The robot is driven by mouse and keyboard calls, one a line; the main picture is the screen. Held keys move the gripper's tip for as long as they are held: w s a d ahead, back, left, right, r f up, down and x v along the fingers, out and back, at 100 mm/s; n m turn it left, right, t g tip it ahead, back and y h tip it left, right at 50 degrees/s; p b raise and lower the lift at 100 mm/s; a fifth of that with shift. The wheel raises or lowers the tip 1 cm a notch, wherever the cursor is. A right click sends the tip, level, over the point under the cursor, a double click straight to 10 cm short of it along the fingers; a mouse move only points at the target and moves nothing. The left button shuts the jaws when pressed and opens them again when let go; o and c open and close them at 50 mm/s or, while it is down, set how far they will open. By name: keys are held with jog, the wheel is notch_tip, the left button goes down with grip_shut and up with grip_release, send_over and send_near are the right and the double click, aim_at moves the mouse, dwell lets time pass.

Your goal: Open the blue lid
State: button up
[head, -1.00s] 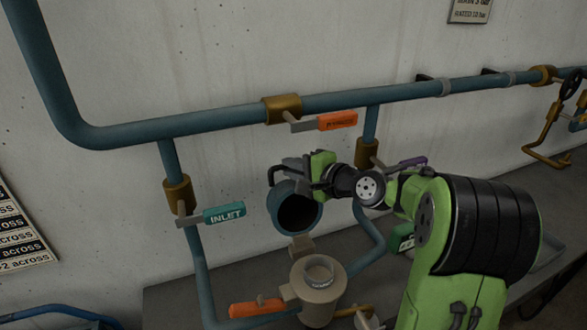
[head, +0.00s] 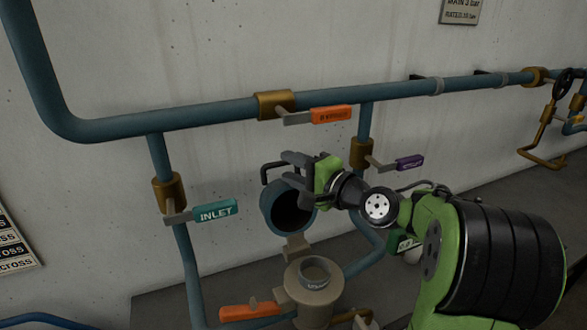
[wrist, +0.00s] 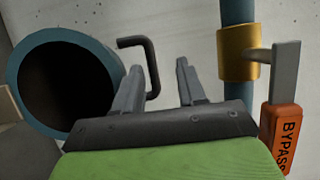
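The blue lid (head: 266,212) is a round blue cap with a dark hollow inside. It stands tilted up behind the beige body (head: 314,295), whose round mouth is uncovered. A dark bent handle (head: 264,170) rises at its upper edge. In the wrist view the lid (wrist: 15,85) is at left and its handle (wrist: 152,70) appears between my fingers, seemingly beyond them. My gripper (head: 287,170) is beside the handle, its two fingers spread. The wrist view shows the gripper (wrist: 156,75) open with nothing clamped; whether a finger touches the handle I cannot tell.
An orange BYPASS lever (head: 331,114) sits on the pipe above, close to the right of my gripper in the wrist view (wrist: 283,140). A teal INLET lever (head: 214,211) is at left, a purple lever (head: 409,162) at right, and another orange lever (head: 250,311) lies low in front.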

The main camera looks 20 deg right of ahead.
jog(key=f+p+v, duration=0.1)
jog(key=p+v, duration=0.1)
jog(key=v, duration=1.3)
jog(key=shift+s+r, duration=0.35)
jog(key=shift+r, duration=0.15)
jog(key=shift+d, duration=0.1)
